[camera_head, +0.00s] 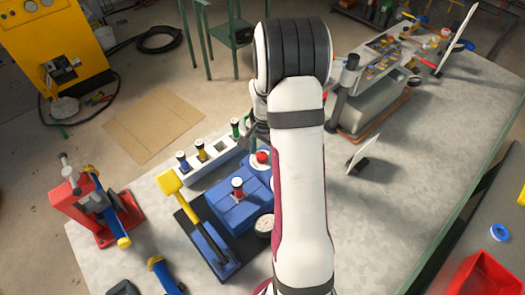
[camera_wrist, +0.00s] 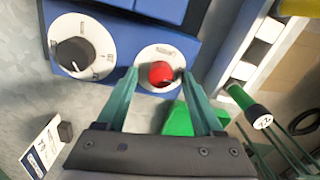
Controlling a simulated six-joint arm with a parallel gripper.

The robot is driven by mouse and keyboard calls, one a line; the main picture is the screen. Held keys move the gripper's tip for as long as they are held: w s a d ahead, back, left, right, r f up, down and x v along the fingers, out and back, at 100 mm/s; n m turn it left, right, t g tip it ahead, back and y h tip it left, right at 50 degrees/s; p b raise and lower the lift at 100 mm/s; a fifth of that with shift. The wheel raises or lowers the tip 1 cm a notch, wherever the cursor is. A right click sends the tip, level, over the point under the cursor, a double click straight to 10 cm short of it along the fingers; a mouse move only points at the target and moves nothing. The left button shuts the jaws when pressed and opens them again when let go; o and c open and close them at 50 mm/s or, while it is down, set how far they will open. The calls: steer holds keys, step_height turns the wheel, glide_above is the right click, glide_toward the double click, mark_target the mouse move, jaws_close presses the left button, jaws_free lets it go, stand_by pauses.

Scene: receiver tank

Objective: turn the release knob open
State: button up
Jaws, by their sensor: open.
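A blue tank unit (camera_head: 225,212) stands on the bench left of my arm. A red knob (camera_head: 262,156) sits on a white round plate at its far end; the red knob (camera_wrist: 161,73) is central in the wrist view. The plate (camera_wrist: 150,53) bears printing too small to read. A black knob (camera_wrist: 75,55) on a larger white dial (camera_wrist: 98,38) is to the left. I cannot tell from labels which is the release knob. My gripper (camera_wrist: 159,76) is open, its green fingertips on either side of the red knob. Contact is unclear. In the head view my arm hides the gripper.
A white rack (camera_head: 212,158) holds several coloured-top pieces beside the tank. A yellow-handled lever (camera_head: 190,205) lies along the tank's near side. A small white card stand (camera_head: 362,152) is right of my arm. The bench's right part is mostly clear.

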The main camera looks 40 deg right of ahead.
jaws_close()
steer(key=shift+n, duration=0.3)
steer(key=n, duration=0.3)
steer(key=shift+n, duration=0.3)
steer(key=n, duration=0.4)
steer(key=shift+w+n, duration=0.1)
steer(key=shift+n, duration=0.2)
steer(key=n, duration=0.4)
steer(key=shift+n, duration=0.3)
steer(key=shift+w+r+n, duration=0.1)
steer(key=shift+n, duration=2.1)
